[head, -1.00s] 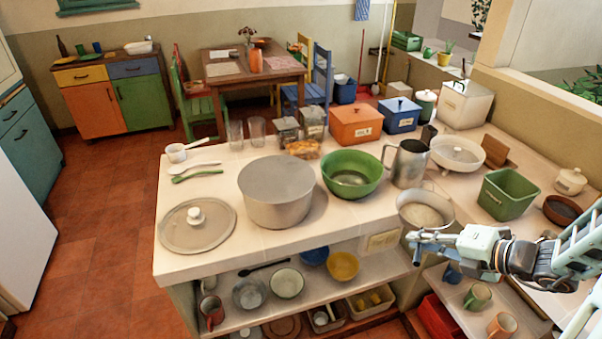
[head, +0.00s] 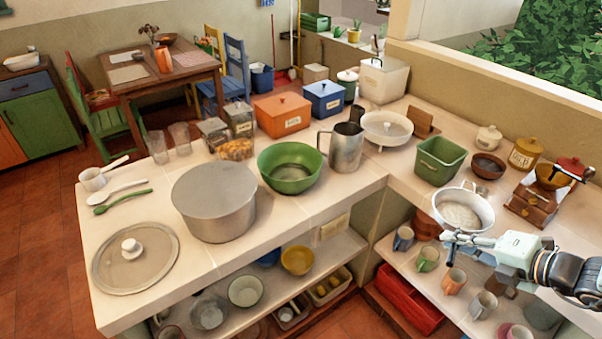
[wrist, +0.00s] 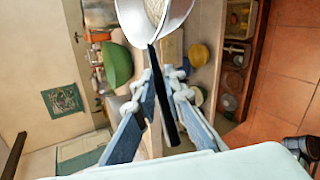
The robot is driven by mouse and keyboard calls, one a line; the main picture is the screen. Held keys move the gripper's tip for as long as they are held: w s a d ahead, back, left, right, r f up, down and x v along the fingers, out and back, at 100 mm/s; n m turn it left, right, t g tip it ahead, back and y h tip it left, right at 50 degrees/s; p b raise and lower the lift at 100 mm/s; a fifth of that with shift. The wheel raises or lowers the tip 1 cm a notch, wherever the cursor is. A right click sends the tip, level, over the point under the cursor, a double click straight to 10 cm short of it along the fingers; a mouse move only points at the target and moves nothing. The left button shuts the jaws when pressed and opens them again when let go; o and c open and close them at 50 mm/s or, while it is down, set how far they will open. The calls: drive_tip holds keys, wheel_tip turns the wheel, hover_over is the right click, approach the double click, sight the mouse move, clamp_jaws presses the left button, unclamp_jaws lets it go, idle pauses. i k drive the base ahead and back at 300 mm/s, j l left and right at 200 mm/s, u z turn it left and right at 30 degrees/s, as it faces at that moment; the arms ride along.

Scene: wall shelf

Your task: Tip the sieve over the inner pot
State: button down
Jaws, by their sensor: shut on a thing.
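The sieve (head: 462,211) is a round, light metal bowl with a pale, grainy-looking inside; I cannot tell mesh from contents. My gripper (head: 452,240) is shut on its handle, holding it beside the right counter's front edge, above the lower shelf. In the wrist view, the dark handle (wrist: 165,105) runs between the fingers of my gripper (wrist: 160,85), and the sieve bowl (wrist: 150,14) is cut off at the top. The large grey pot (head: 214,205), apparently the inner pot, stands on the counter, well left of the sieve. Its inside is hard to make out.
A flat round lid (head: 135,258) lies left of the pot. A green bowl (head: 290,168) and metal jug (head: 346,148) stand right of it. A green bin (head: 440,161) and coffee grinder (head: 535,195) are near the sieve. Mugs (head: 428,259) stand on the shelf below.

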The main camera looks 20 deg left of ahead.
sight(216, 201)
drive_tip(key=k+j+z, duration=0.1)
drive_tip(key=z, duration=0.75)
drive_tip(key=k+j+z, duration=0.1)
drive_tip(key=z, duration=0.2)
drive_tip(key=k+z, duration=0.5)
drive_tip(key=k, duration=0.3)
drive_tip(key=k+u, duration=0.2)
drive_tip(key=k, duration=0.3)
drive_tip(key=k+u, duration=0.15)
drive_tip(key=u, duration=0.2)
drive_tip(key=k+j+u, duration=0.15)
drive_tip(key=u, duration=0.2)
drive_tip(key=j+u, duration=0.2)
drive_tip(key=u, duration=1.3)
drive_tip(key=k+j, duration=0.05)
